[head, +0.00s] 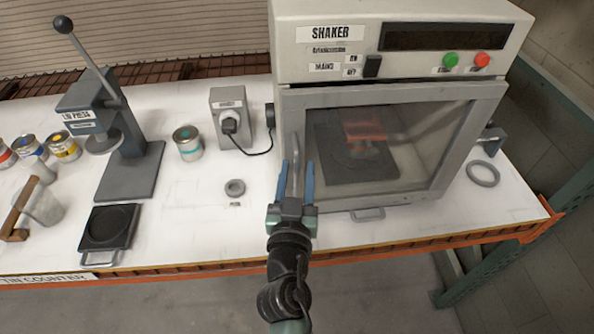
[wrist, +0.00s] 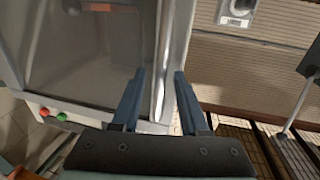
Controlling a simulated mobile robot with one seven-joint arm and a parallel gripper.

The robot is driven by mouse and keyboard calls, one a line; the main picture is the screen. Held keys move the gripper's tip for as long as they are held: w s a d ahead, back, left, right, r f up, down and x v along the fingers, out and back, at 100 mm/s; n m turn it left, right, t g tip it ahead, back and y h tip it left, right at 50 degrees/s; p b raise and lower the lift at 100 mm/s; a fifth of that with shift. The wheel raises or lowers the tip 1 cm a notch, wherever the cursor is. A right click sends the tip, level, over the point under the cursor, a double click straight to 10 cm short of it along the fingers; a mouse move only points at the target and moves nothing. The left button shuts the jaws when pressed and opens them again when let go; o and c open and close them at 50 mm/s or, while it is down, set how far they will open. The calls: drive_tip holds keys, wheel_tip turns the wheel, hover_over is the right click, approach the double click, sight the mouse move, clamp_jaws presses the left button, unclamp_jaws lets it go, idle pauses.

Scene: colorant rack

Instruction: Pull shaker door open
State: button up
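The shaker (head: 402,60) is a pale box machine at the back right of the counter. Its grey-framed glass door (head: 455,140) looks shut. An upright bar handle (head: 296,150) is on the door's left side. My gripper (head: 297,168) is in front of the handle, with its two blue fingers apart. In the wrist view, the handle (wrist: 160,75) lies between the fingertips of my gripper (wrist: 160,75). I cannot tell whether either finger touches it. Through the glass, a reddish clamp part (head: 365,130) sits over a dark plate. The handle's lower end is partly hidden by my gripper.
A plug box (head: 229,112) with a cable, a tin (head: 187,141) and a small ring (head: 235,187) are left of the shaker. A lid press (head: 125,170) stands farther left. A tray handle (head: 368,215) juts out below the door. The floor in front is clear.

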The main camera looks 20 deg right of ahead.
clamp_jaws()
idle(1.2)
